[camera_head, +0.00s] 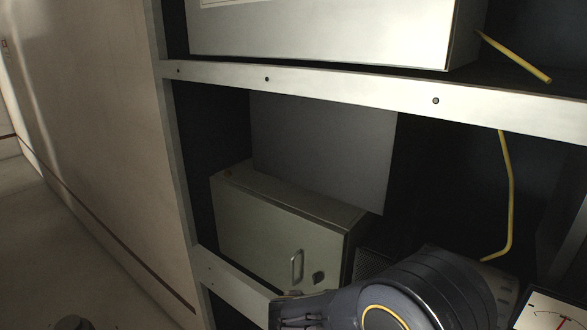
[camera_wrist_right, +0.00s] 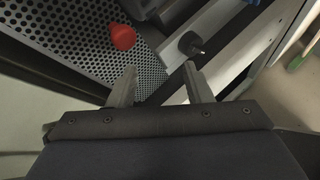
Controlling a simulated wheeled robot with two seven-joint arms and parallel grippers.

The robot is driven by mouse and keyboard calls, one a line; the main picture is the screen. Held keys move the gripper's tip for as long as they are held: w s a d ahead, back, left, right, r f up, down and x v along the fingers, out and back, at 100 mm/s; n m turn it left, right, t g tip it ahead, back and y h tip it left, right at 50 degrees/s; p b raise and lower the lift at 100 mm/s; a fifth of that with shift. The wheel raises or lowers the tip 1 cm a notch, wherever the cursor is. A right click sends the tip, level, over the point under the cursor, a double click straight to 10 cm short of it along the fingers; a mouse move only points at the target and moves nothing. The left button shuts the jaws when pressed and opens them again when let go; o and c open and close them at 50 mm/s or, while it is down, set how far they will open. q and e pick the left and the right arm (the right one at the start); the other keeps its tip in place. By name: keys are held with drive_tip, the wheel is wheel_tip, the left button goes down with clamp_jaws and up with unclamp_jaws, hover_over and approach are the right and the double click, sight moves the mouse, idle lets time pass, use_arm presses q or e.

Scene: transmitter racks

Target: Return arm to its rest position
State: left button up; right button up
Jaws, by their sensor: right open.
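My right arm (camera_head: 425,295) reaches in along the bottom of the head view, dark with a yellow ring. Its gripper lies at the lower middle, in front of the lower shelf. In the right wrist view my right gripper (camera_wrist_right: 159,68) is open, with two grey fingers apart and nothing between them. Beyond the fingertips are a red knob (camera_wrist_right: 122,37) and a black knob (camera_wrist_right: 191,44). Whether the fingers touch anything cannot be told. My left gripper is not visible.
A grey cabinet (camera_head: 270,225) with a handle stands on the lower shelf (camera_head: 232,280), close by my right gripper. A shelf beam (camera_head: 350,90) crosses above. A yellow cable (camera_head: 509,190) hangs at right, above a dial meter (camera_head: 550,312).

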drive_tip(key=s+d+m+g+y, duration=0.3)
drive_tip(key=s+d+m, duration=0.2)
drive_tip(key=s+d, duration=0.1)
drive_tip(key=s+r+m+t+y, duration=0.1)
drive_tip(key=s+r+m+y, duration=0.2)
drive_tip(key=s+m+y, duration=0.2)
drive_tip(key=s+r+m+t+y, duration=0.2)
drive_tip(key=s+m+y, duration=0.4)
drive_tip(key=s+m, duration=0.5)
drive_tip(key=shift+s+r+m, duration=0.3)
drive_tip(key=shift+s+r, duration=0.55)
drive_tip(key=shift+s, duration=0.15)
drive_tip(key=shift+c, duration=0.2)
